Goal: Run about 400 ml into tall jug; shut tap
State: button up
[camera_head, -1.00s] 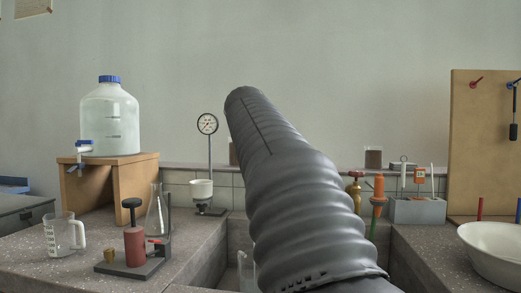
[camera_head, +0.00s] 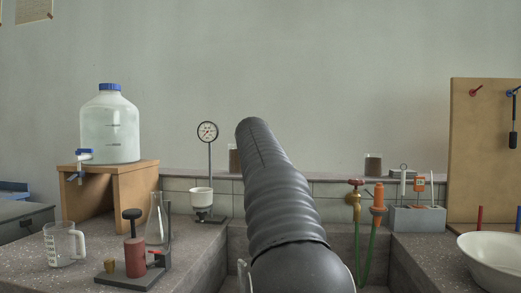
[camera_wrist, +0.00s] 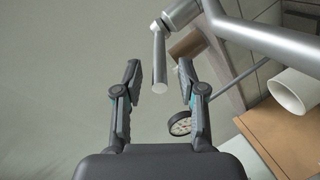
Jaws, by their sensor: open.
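In the wrist view my gripper (camera_wrist: 158,85) is open and empty. A grey metal lever (camera_wrist: 159,62) stands between its fingertips, with clear space on both sides. It joins a thick metal pipe (camera_wrist: 255,38), which looks like the tap. In the head view that tap and my gripper are hidden behind my arm. A clear vessel (camera_head: 244,276) stands in the sink, mostly covered by my arm; it may be the tall jug, and its fill cannot be seen. A short clear measuring jug with a handle (camera_head: 61,244) stands on the left bench.
A blue-capped carboy (camera_head: 109,130) with a spigot (camera_head: 80,157) stands on a wooden stand (camera_head: 141,187). A pressure gauge (camera_head: 207,132), flask (camera_head: 155,225) and red burner-like device (camera_head: 135,257) are left. A brass valve (camera_head: 354,205) and a white basin (camera_head: 495,258) are right.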

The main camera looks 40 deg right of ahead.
jog(key=shift+x, duration=0.95)
grip_shut()
jog(key=f+b, duration=0.1)
jog(key=b, duration=0.2)
jog(key=shift+s+a+f+t+h, duration=0.1)
jog(key=shift+f+t+h, duration=0.05)
jog(key=shift+t+h, duration=0.2)
jog(key=t+b, duration=0.1)
jog(key=b, duration=0.3)
jog(key=shift+f+h, duration=0.3)
jog(key=shift+h, duration=0.05)
jog(key=shift+r, duration=0.15)
